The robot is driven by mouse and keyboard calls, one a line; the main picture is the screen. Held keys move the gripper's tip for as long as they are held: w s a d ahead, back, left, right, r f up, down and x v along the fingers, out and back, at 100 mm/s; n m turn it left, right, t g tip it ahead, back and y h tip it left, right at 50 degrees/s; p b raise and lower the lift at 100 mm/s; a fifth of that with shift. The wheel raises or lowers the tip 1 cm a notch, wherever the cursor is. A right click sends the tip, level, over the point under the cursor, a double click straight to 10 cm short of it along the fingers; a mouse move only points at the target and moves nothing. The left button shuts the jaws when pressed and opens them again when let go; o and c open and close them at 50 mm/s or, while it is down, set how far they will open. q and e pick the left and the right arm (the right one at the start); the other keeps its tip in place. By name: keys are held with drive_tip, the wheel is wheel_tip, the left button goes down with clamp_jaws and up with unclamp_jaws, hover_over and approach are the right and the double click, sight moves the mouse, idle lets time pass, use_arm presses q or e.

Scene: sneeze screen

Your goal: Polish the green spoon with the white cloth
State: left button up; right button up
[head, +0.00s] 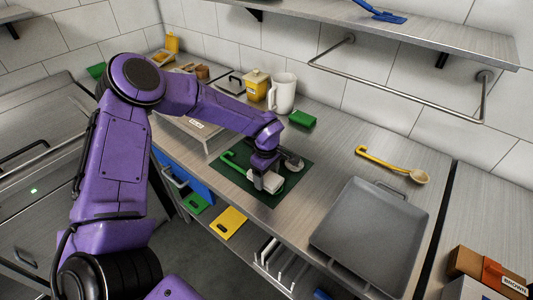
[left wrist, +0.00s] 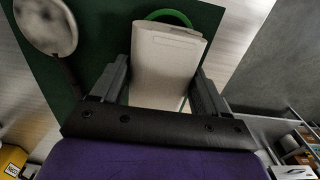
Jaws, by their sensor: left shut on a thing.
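The green spoon's handle (head: 235,167) lies on a dark green mat (head: 292,190) on the steel counter, its hooked end to the left. The spoon's middle is hidden. The white cloth (head: 272,184) is a folded pad between the fingers of my left gripper (head: 266,178). In the left wrist view the cloth (left wrist: 168,55) covers part of a green curve (left wrist: 170,16). I cannot tell whether the cloth touches the spoon. My right gripper is out of view.
A grey tray (head: 370,232) and a yellow ladle (head: 385,163) lie to the right. A white mug (head: 283,92), a yellow container (head: 257,86) and a green block (head: 302,119) stand behind the mat. A metal rail (head: 400,92) juts from the wall. Counter between mat and ladle is clear.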

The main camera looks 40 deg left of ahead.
sight(279, 189)
use_arm(q)
drive_tip(key=shift+d+f, duration=0.1)
drive_tip(key=shift+d, duration=0.1)
drive_tip(key=shift+s+d+b, duration=0.2)
drive_tip(key=shift+d+b, duration=0.25)
drive_tip(key=shift+d, duration=1.9)
drive_tip(key=shift+r, duration=0.2)
drive_tip(key=shift+w+a+p, duration=0.15)
drive_tip(key=shift+a+p, duration=1.35)
drive_tip(key=shift+a, duration=1.2)
wheel_tip(279, 189, up, 3)
drive_tip(key=shift+p, duration=0.3)
drive_tip(key=shift+r, duration=2.5)
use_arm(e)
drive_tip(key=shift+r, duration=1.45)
